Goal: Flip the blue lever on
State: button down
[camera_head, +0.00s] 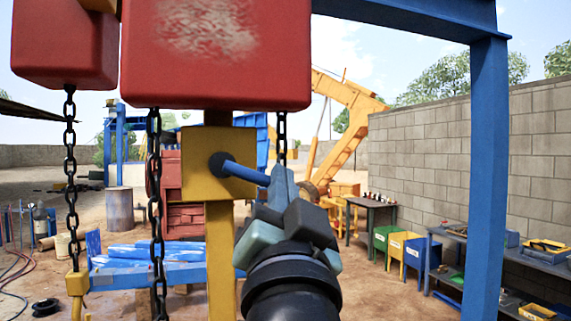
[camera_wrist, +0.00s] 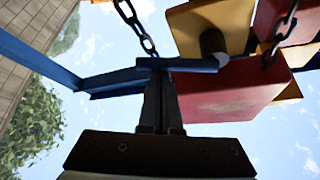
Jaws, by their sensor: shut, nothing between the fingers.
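The blue lever (camera_head: 243,172) sticks out from a dark round pivot on the yellow box (camera_head: 193,150). It points right and slightly down in the head view. In the wrist view the lever (camera_wrist: 180,64) lies across the tips of my fingers. My gripper (camera_head: 282,178) is shut with nothing between its fingers. Its tips are at the lever's free end, and I cannot tell whether they touch it. In the wrist view my gripper (camera_wrist: 160,78) shows its two fingers together, with the lever just beyond their tips.
A large red block (camera_head: 215,55) hangs above the yellow box, with chains (camera_head: 155,190) beside it. A blue post (camera_head: 487,180) stands at the right, before a block wall (camera_head: 420,150). Coloured bins (camera_head: 398,250) and workbenches stand behind. Open ground lies around.

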jog(key=a+f+m+g+h, duration=0.1)
jog(key=m, duration=0.2)
jog(key=a+f+m+g+h+b, duration=0.1)
jog(key=m+h, duration=0.1)
jog(key=m, duration=0.2)
jog(key=s+a+f+m+g+h, duration=0.1)
jog(key=f+m, duration=0.1)
jog(key=m, duration=0.1)
jog(key=shift+m+h, duration=0.3)
jog(key=shift+h, duration=0.1)
jog(key=shift+a, duration=0.1)
jog(key=shift+r, duration=0.1)
